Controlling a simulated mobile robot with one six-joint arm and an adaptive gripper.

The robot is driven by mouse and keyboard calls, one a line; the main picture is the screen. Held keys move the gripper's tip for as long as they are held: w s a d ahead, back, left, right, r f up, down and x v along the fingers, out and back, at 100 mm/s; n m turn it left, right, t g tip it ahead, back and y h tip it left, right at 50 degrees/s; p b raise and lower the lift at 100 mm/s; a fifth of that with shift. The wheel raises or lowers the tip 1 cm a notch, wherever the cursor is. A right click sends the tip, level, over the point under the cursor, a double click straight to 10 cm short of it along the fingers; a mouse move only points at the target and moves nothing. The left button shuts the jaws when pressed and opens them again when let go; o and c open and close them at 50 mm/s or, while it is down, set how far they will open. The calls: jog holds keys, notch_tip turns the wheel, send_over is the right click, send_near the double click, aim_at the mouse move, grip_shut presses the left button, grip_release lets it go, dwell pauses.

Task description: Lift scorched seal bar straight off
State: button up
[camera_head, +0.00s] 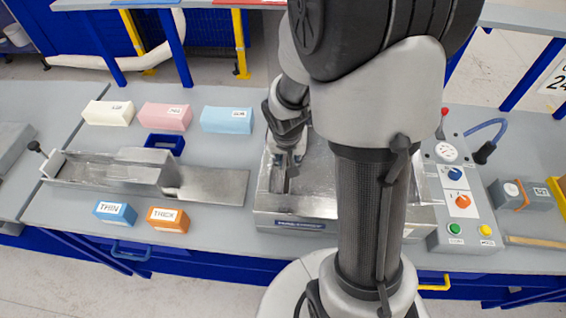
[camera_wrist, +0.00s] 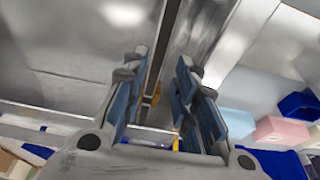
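My gripper (camera_head: 288,160) is over the left part of an open metal machine (camera_head: 300,207) in the head view. In the wrist view my gripper (camera_wrist: 158,88) has its two blue-padded fingers apart. A long narrow dark bar (camera_wrist: 165,45), apparently the seal bar, runs between the fingers, with gaps visible on both sides. I cannot tell how far below the fingertips it lies. No scorch marks are clear. In the head view my gripper and arm hide most of the bar and part of the machine.
A control box (camera_head: 460,195) with gauge and buttons stands at right. At left are a metal trough (camera_head: 110,170), a blue bin (camera_head: 165,143), and white (camera_head: 108,113), pink (camera_head: 165,117) and blue (camera_head: 227,119) foam blocks. THIN (camera_head: 115,212) and THICK (camera_head: 167,219) blocks sit in front.

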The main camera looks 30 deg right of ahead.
jog(key=b+x, duration=0.2)
jog(key=x, duration=0.5)
jog(key=shift+w+d+f+b, duration=0.15)
jog(key=shift+f+b, duration=0.15)
jog(key=shift+b, duration=0.05)
jog(key=shift+r, duration=0.1)
grip_shut()
